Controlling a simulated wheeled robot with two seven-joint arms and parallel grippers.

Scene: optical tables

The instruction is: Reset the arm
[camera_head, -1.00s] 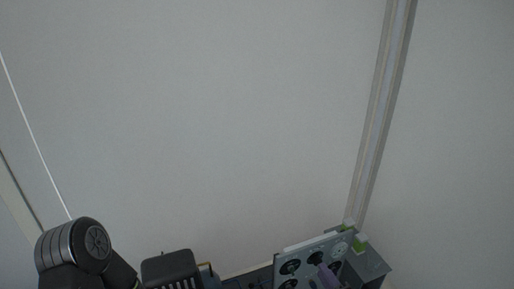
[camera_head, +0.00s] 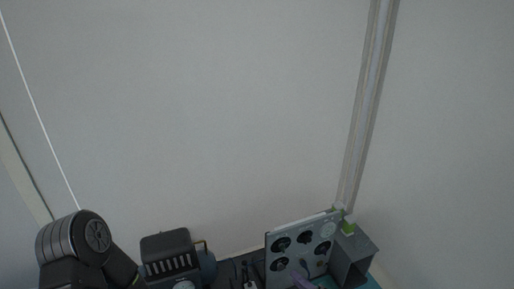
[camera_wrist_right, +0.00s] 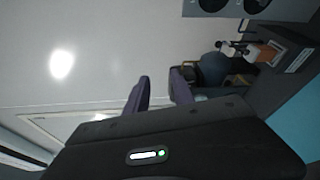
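My right gripper (camera_wrist_right: 160,90) shows in the right wrist view as two purple fingers standing apart, with nothing visible between them. A dark ribbed arm link, apparently of my left arm, shows at the lower left of the head view. My left gripper is out of view.
The panel (camera_head: 290,262) stands upright beside a grey open box (camera_head: 352,257) at lower right. A dark slotted device (camera_head: 168,247) stands left of it. Dark equipment (camera_wrist_right: 232,68) shows right of the fingers in the wrist view. A pale wall (camera_head: 200,120) fills most of the head view.

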